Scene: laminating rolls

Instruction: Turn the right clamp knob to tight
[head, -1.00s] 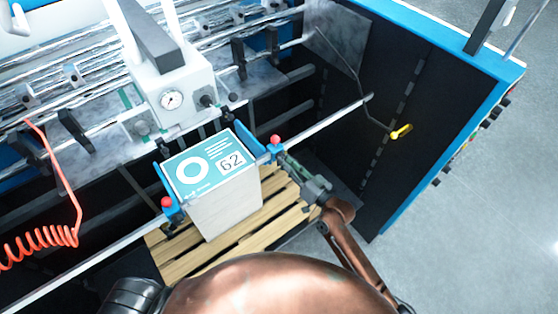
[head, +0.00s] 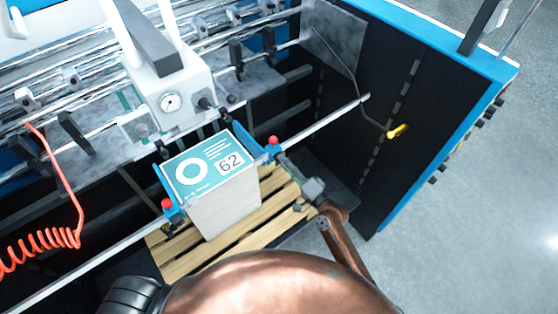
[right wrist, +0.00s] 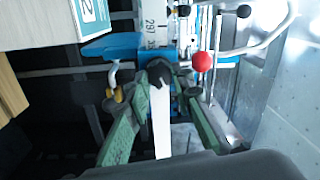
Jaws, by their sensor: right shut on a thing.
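The right clamp is a blue bracket with a red ball (head: 273,140) on the metal rail, at the right side of the paper stack. Its black knob (right wrist: 160,72) shows in the right wrist view between the tips of my green fingers. My right gripper (head: 280,160) reaches up to this clamp from the lower right. In the right wrist view my right gripper (right wrist: 165,88) is shut on the knob. A pale strip runs between the fingers below the knob. The knob is mostly hidden in the head view. My left gripper is not in view.
The paper stack (head: 225,205) with a teal label reading 62 stands on a wooden pallet (head: 180,258). The left clamp (head: 170,207) sits on the same rail (head: 325,121). A yellow-handled lever (head: 397,131) hangs by the dark side panel. Grey floor lies right.

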